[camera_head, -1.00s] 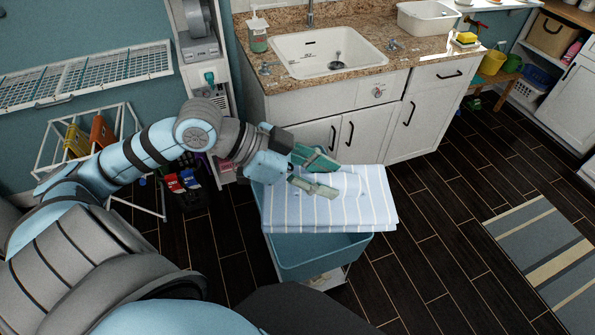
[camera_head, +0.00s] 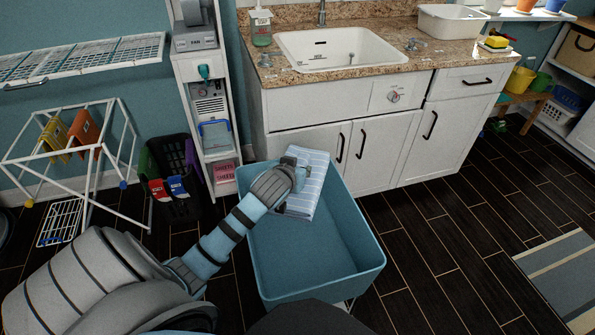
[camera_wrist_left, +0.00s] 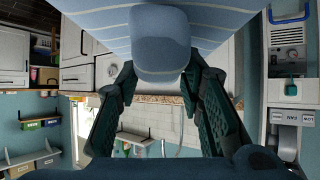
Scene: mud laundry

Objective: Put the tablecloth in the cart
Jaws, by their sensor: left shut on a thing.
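The tablecloth (camera_head: 312,170) is folded, pale blue with white stripes. The near part of the cart is empty. My right gripper is not in view.
A sink cabinet (camera_head: 310,144) stands just behind the cart. A narrow white shelf unit (camera_head: 187,98), a dark basket (camera_head: 176,160) and a white drying rack (camera_head: 90,195) are to the left.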

